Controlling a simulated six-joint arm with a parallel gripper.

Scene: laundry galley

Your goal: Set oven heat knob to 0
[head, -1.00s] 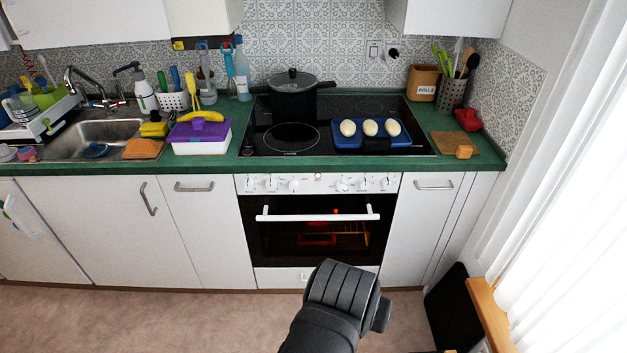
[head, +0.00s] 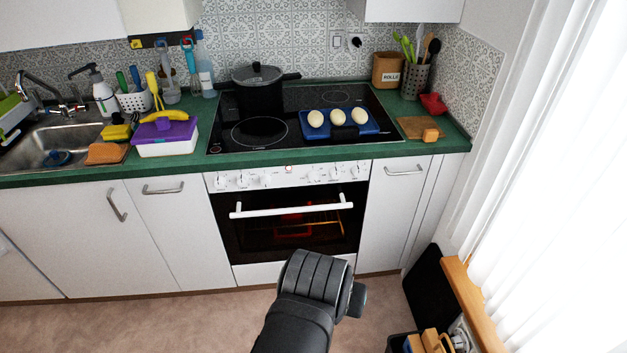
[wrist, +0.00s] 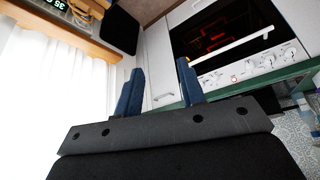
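The oven (head: 292,222) is built in under the green counter, with a white handle bar and a dim red-orange glow behind its dark glass. Its white control panel (head: 288,175) carries several white knobs and a small red light; the markings are too small to read, so I cannot tell which is the heat knob or its setting. The panel also shows in the wrist view (wrist: 248,74). My gripper (wrist: 158,85) has two blue fingers spread apart with nothing between them, well away from the knobs. In the head view my dark arm stands before the oven; the fingers are hidden there.
On the hob stand a black pot (head: 259,88) and a blue tray (head: 306,133) with three pale rolls. A purple-lidded box (head: 165,137) sits left of the hob. A black panel (head: 425,285) and wooden sill (head: 478,305) are at right.

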